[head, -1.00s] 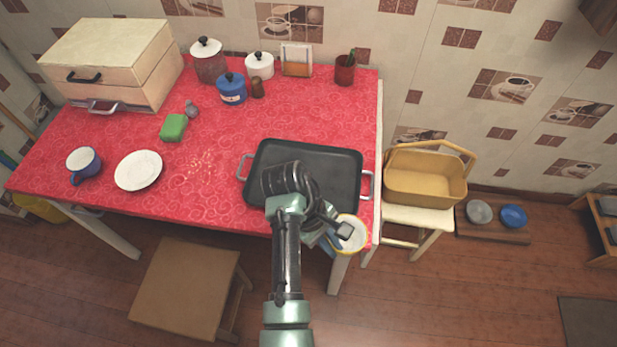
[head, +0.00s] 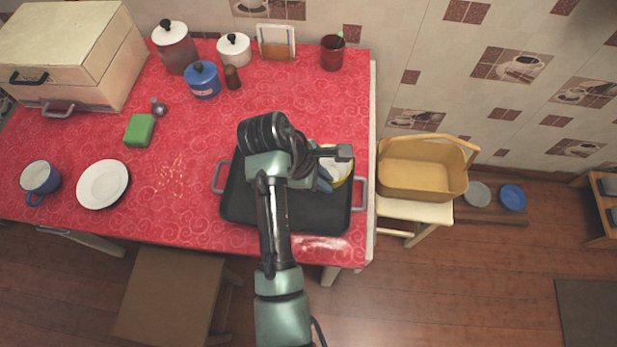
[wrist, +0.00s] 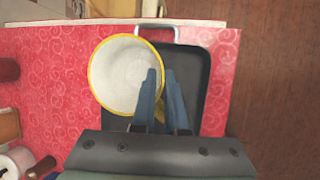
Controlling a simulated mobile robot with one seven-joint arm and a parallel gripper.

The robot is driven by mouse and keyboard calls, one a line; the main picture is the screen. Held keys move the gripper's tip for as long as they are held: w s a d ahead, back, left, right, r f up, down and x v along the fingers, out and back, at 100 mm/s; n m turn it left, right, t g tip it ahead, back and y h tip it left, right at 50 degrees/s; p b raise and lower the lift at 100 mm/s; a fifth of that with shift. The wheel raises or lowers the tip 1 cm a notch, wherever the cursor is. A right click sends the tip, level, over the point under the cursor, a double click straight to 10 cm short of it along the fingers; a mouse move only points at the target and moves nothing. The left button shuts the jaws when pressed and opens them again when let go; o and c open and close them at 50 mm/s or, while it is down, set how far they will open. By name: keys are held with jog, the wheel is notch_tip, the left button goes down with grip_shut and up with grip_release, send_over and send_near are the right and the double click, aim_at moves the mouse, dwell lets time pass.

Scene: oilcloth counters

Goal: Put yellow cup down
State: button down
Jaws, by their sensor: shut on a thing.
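The yellow cup, white inside with a yellow rim, shows in the wrist view (wrist: 127,75) and partly in the head view (head: 336,166). My gripper (wrist: 164,95) is shut on the cup's right side in the wrist view, where a bit of yellow shows between the blue fingers. In the head view my gripper (head: 325,180) is over the right part of the black tray (head: 240,208), with the cup beside it. My arm hides part of the cup and tray. I cannot tell whether the cup touches the tray.
A white plate (head: 103,184) and blue mug (head: 40,178) stand at the left of the red table. A green sponge (head: 139,130) and a blue canister (head: 203,80) are farther back. A yellow basket (head: 422,170) stands on a stool at the right. White powder (head: 322,243) lies near the front edge.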

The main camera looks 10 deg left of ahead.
jog(key=f, duration=0.3)
jog(key=shift+s, duration=0.25)
jog(key=shift+f+b, duration=0.4)
jog(key=shift+f, duration=1.9)
jog(key=shift+w, duration=0.1)
jog(key=c, duration=0.9)
grip_release()
jog(key=shift+c, duration=0.2)
jog(key=p+v, duration=0.1)
jog(key=v, duration=1.1)
